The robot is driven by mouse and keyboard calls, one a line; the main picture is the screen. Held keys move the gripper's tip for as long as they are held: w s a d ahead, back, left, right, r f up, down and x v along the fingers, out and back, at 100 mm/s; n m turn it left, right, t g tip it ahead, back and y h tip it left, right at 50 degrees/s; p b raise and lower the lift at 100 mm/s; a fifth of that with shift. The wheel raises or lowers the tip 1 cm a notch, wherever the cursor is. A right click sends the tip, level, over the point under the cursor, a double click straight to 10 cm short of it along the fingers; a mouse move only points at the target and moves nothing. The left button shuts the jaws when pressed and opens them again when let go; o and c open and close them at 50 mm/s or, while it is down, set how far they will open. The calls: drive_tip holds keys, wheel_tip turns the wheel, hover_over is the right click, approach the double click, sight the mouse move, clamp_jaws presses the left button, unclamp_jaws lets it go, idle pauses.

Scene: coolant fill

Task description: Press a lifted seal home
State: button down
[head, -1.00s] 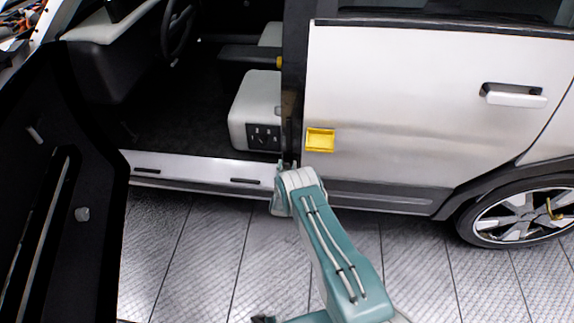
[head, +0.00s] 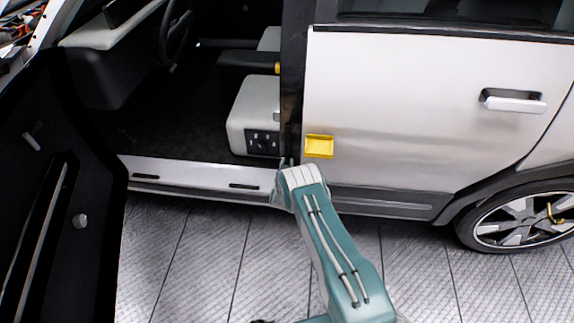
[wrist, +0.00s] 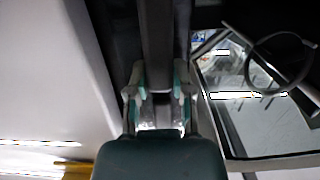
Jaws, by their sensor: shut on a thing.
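A dark strip (wrist: 158,45), which looks like the door seal, runs down the pillar edge in the wrist view. My gripper (wrist: 159,82) has one finger on each side of this strip and is shut on it. In the head view my gripper (head: 286,163) is at the foot of the black door pillar (head: 292,95), just above the sill. The gripper's wrist and my arm partly cover it there. I cannot tell from these views how far the strip stands off the pillar.
The front door (head: 45,210) stands open at the left. The silver sill (head: 195,172) and a seat base (head: 253,105) lie beside the pillar. The tiled floor (head: 215,260) is clear.

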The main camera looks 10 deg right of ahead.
drive_tip(key=shift+c, duration=2.4)
unclamp_jaws()
drive_tip(key=shift+a, duration=0.1)
drive_tip(key=shift+s, duration=0.1)
drive_tip(key=v, duration=1.2)
